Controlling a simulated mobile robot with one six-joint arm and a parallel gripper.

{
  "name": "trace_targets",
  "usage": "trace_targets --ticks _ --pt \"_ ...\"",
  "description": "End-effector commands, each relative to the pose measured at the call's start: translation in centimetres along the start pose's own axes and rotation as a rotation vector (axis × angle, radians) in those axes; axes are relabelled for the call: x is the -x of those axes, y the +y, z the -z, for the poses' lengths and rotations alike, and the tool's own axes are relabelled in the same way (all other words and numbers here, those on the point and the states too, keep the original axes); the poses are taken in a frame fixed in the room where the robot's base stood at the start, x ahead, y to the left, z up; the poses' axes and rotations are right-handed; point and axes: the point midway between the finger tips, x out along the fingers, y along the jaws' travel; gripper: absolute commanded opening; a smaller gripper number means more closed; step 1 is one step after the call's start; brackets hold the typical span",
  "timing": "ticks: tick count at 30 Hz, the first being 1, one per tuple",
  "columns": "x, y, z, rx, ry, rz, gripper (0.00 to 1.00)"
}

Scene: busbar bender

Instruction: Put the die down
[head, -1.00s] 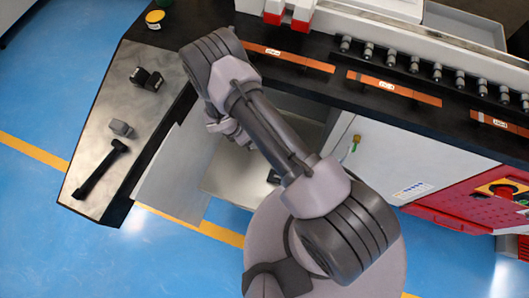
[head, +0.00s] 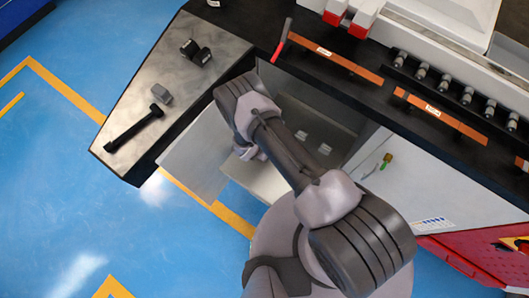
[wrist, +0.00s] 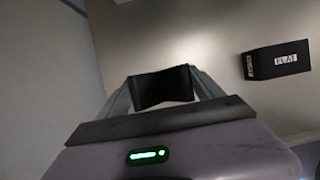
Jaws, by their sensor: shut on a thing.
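In the wrist view a dark block (wrist: 163,86), which I take for the die, sits between the fingers of my gripper (wrist: 163,92). My gripper is shut on it. In the head view my gripper (head: 246,152) is partly hidden by my arm, at the open cabinet below the black worktop, and the held block cannot be made out. Another black block (wrist: 275,60) with white labels lies apart from the gripper, at the right of the wrist view, against a pale surface.
The cabinet door (head: 194,157) stands open at the left. A side table (head: 150,75) carries a black two-part piece (head: 196,52), a grey piece (head: 161,94) and a black bar (head: 133,128). Copper bars (head: 335,62) lie on the worktop. A white closed cabinet front (head: 395,185) stands right.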

Motion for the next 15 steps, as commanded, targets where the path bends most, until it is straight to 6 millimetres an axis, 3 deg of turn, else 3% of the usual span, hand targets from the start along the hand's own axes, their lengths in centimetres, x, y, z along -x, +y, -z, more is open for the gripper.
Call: trace_targets --ticks 4,15 --pt "-2.6 0.0 1.0 -0.002 -0.001 0.0 0.04" --pt "-2.9 0.0 1.1 -0.002 -0.001 0.0 0.04"
